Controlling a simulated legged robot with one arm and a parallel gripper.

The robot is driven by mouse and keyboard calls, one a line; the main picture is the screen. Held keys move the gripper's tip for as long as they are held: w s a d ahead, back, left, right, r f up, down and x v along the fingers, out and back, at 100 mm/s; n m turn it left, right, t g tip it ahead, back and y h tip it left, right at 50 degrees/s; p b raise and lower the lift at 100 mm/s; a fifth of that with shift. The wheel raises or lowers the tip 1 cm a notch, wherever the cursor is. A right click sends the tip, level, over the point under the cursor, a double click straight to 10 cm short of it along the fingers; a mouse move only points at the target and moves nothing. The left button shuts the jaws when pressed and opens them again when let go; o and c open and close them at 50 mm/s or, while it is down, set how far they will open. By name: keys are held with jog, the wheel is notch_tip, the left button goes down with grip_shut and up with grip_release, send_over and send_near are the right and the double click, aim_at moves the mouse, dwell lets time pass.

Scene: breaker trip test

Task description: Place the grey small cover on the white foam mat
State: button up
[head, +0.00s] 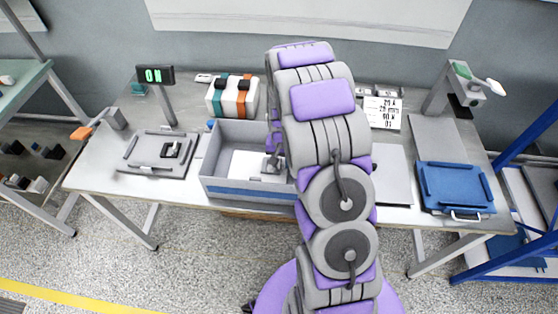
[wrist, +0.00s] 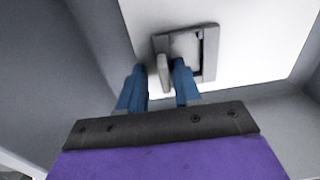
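The grey small cover (wrist: 211,52) lies on the white foam mat (wrist: 245,25) inside the grey bin. It looks like a square piece with a raised rim and an upright light tab (wrist: 163,74) at its left side. In the head view the cover (head: 270,167) is partly hidden by my arm, and the mat (head: 243,164) shows on the bin floor. My gripper (wrist: 160,75) is over the mat, with its two blue fingers apart on either side of the tab. A gap shows between the left finger and the tab.
The bin's (head: 248,191) walls rise close around my gripper. A panel with a small device (head: 170,150) lies left of the bin. A white box with coloured bands (head: 232,96) stands behind it. A blue tray (head: 455,187) lies at the right, beside a bare grey plate (head: 392,175).

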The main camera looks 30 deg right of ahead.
aim_at(281, 166)
jog(key=shift+o, duration=0.7)
jog(key=shift+d, duration=0.25)
jog(key=shift+a+r, duration=0.15)
jog(key=shift+a, duration=0.25)
jog(key=shift+a+r, duration=0.1)
jog(key=shift+r, duration=0.25)
notch_tip(281, 166, up, 11)
jog(key=p, duration=0.3)
jog(key=s+a+r+n, duration=0.1)
jog(key=s+a+r, duration=0.3)
jog(key=s+r, duration=0.25)
jog(key=s+a+r+n, duration=0.2)
jog(key=s+a+r, duration=0.1)
jog(key=s, duration=0.5)
jog(key=s+a+r+n+g, duration=0.1)
jog(key=s+a+r+n, duration=0.1)
jog(key=s, duration=0.7)
jog(key=s+a+r+n+g, duration=0.1)
jog(key=s+a+r, duration=0.3)
jog(key=s, duration=0.4)
jog(key=shift+s+a+r+n, duration=0.3)
jog(key=shift+s+a+n, duration=0.1)
